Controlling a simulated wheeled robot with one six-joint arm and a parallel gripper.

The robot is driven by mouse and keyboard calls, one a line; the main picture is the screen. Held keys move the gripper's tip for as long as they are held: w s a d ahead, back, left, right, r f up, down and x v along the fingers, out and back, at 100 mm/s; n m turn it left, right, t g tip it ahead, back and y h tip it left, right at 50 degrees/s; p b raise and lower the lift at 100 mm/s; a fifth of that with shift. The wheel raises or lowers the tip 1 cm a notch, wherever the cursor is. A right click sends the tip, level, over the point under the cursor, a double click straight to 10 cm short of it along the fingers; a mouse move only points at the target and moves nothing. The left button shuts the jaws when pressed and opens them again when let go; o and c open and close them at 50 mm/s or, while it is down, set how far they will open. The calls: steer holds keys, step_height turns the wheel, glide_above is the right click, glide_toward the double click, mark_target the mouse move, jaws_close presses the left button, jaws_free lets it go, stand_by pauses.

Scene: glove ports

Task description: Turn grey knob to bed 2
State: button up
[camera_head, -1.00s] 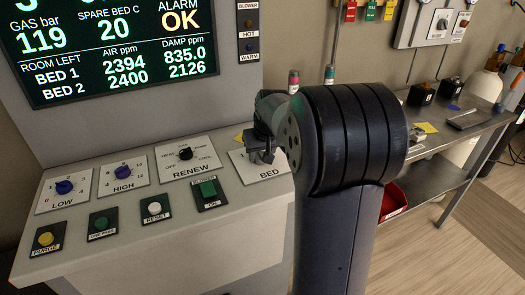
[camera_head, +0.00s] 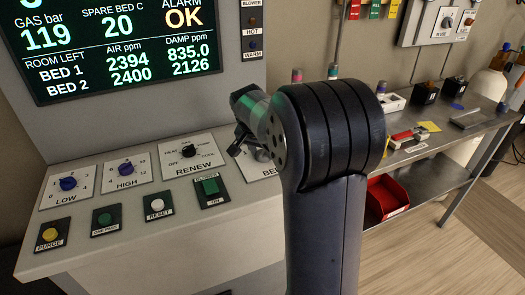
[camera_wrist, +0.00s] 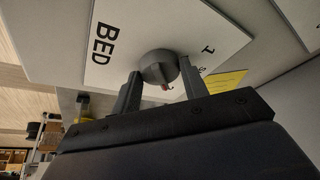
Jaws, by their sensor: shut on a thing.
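The grey knob (camera_wrist: 158,68) sits on a white plate (camera_wrist: 122,32) lettered BED, with small position marks on the side away from that word. In the wrist view my gripper (camera_wrist: 159,80) has one finger on either side of the knob and is shut on it. A small reddish mark shows on the knob's near side. I cannot tell for certain which bed the knob points to. In the head view my gripper (camera_head: 248,142) is over the BED plate (camera_head: 266,171), and my arm hides much of the plate and its marks.
Left of the plate are the RENEW knob (camera_head: 188,151), a green switch (camera_head: 211,187) and the blue HIGH (camera_head: 126,169) and LOW (camera_head: 68,183) knobs. A display (camera_head: 125,45) stands behind. A metal bench (camera_head: 440,135) with small items and a red bin (camera_head: 387,197) is at right.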

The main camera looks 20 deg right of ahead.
stand_by(0.5)
steer(key=o, duration=1)
steer(key=shift+c, duration=0.2)
steer(key=v, duration=1)
steer(key=shift+a+r, duration=0.2)
steer(key=shift+r, duration=0.15)
steer(key=x, duration=1)
steer(key=shift+d+f, duration=0.1)
steer(key=shift+f, duration=0.1)
steer(key=shift+d+f, duration=0.1)
steer(key=shift+f, duration=0.15)
